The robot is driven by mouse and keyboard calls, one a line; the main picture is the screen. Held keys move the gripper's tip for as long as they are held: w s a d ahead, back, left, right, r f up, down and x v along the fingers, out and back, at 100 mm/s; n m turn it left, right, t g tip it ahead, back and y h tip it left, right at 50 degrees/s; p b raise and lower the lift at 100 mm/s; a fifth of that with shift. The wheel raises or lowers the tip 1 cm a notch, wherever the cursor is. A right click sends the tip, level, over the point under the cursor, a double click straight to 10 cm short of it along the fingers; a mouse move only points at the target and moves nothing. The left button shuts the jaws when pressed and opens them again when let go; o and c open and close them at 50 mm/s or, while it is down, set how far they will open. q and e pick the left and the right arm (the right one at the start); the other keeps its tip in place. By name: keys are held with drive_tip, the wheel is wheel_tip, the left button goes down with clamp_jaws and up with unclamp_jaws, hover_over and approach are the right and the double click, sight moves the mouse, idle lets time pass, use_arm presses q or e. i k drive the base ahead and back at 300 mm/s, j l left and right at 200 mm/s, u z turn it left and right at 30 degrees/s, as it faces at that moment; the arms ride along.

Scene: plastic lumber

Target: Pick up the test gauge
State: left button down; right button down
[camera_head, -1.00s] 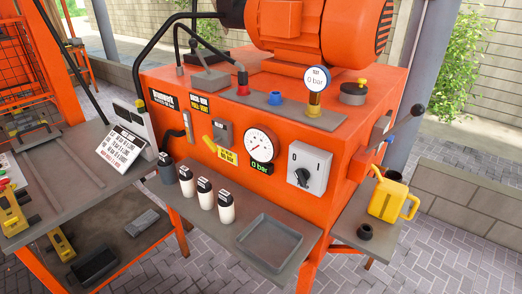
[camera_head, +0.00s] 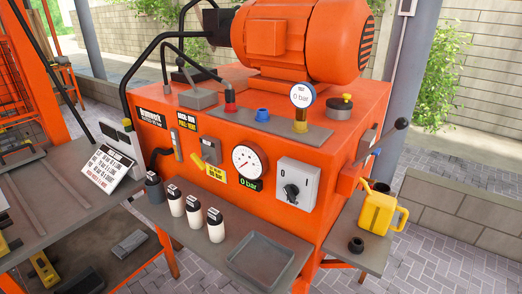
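The test gauge (camera_head: 302,97) is a small round dial with a white face and a blue band marked "TEST", reading 0 bar. It stands upright on a yellow fitting (camera_head: 301,119) on the grey strip along the top front of the orange machine. Blue and red fittings stand to its left on the same strip. A larger dial (camera_head: 250,161) with a red needle is set in the machine's front face. Neither of my grippers shows in the head view.
The orange machine (camera_head: 330,211) carries a big motor (camera_head: 300,37). A grey tray (camera_head: 260,259) and several white-bodied bottles sit on the front shelf. A yellow can (camera_head: 377,213) stands on the right shelf. A black-knobbed lever (camera_head: 400,124) sticks out at the right.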

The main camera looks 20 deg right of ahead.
sight(302, 95)
drive_tip(key=i+l+z, duration=0.2)
drive_tip(key=l, duration=0.2)
drive_tip(key=l+z, duration=0.15)
drive_tip(key=l, duration=0.2)
drive_tip(key=i+l+z, duration=0.2)
drive_tip(key=i+l, duration=0.05)
drive_tip(key=l, duration=0.1)
